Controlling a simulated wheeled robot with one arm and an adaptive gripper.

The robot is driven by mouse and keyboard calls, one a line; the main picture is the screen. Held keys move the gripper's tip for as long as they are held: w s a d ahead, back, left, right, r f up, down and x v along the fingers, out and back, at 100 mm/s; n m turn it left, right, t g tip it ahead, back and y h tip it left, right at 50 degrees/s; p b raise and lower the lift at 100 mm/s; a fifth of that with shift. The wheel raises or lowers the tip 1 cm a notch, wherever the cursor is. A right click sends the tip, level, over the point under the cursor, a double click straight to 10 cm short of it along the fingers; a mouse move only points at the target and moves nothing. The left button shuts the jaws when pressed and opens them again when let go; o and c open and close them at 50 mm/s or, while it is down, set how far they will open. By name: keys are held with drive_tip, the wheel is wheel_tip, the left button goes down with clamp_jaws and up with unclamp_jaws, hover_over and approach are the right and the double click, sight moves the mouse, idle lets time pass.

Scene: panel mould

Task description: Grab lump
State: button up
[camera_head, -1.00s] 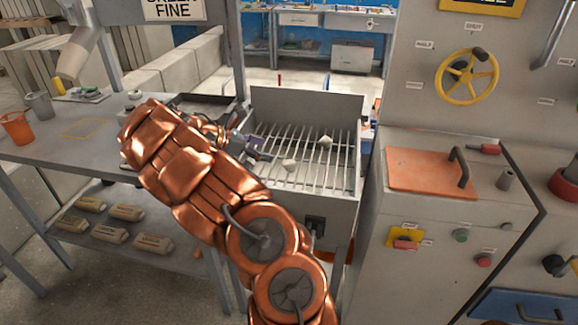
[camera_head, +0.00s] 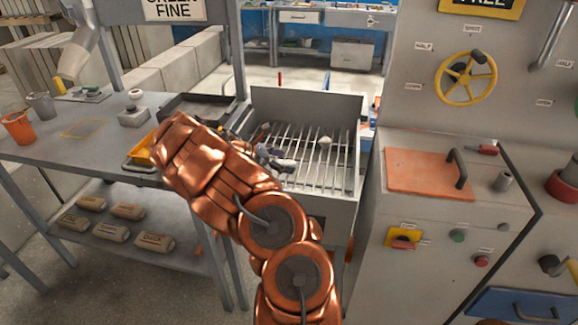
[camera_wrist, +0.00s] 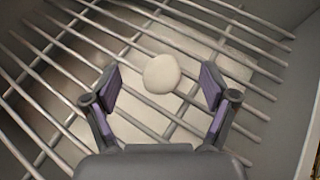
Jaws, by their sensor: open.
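A pale rounded lump (camera_wrist: 161,73) lies on the metal bars in the wrist view, just beyond and between the fingertips. My gripper (camera_wrist: 160,88) is open, a purple-padded finger on each side, with nothing held. In the head view my gripper (camera_head: 283,162) is low over the left part of the grate (camera_head: 330,172), partly hidden by my arm. A pale lump (camera_head: 325,141) shows on the bars to its right.
The grate sits in a grey box with a tall back wall (camera_head: 305,108) and raised sides. A dark tray (camera_head: 198,105) and a yellow-orange scoop or tray (camera_head: 140,153) are on the left bench. A grey cabinet with an orange plate (camera_head: 428,171) stands close on the right.

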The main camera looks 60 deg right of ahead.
drive_tip(key=c, duration=1.5)
